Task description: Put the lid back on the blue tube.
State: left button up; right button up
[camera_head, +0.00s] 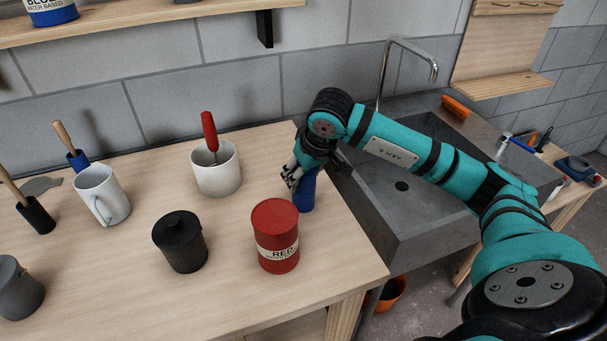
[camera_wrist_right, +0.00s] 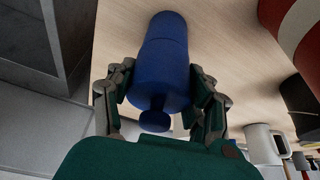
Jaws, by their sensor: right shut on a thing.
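The blue tube (camera_head: 306,190) stands on the wooden table near its right edge, beside the sink. In the right wrist view the tube (camera_wrist_right: 167,24) points away from me. Its blue lid (camera_wrist_right: 160,72) is nearer the camera, with a small round knob facing me. The lid lines up with the tube at a faint edge; I cannot tell whether it is fully seated. My right gripper (camera_head: 293,178) is shut on the lid, its fingers on either side in the right wrist view (camera_wrist_right: 160,95). The gripper partly hides the lid in the head view. My left gripper is not in view.
A red can (camera_head: 277,240) stands just in front of the tube. A white pot (camera_head: 216,170) with a red-handled tool, a dark lidded jar (camera_head: 180,243) and a white mug (camera_head: 102,195) stand to the left. The grey sink (camera_head: 400,225) is at right.

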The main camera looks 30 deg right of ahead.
jog(key=o, duration=1.4)
jog(key=shift+o, duration=0.2)
jog(key=shift+r+p, duration=2.05)
jog(key=shift+r, duration=1.5)
grip_shut()
jog(key=shift+f, duration=0.25)
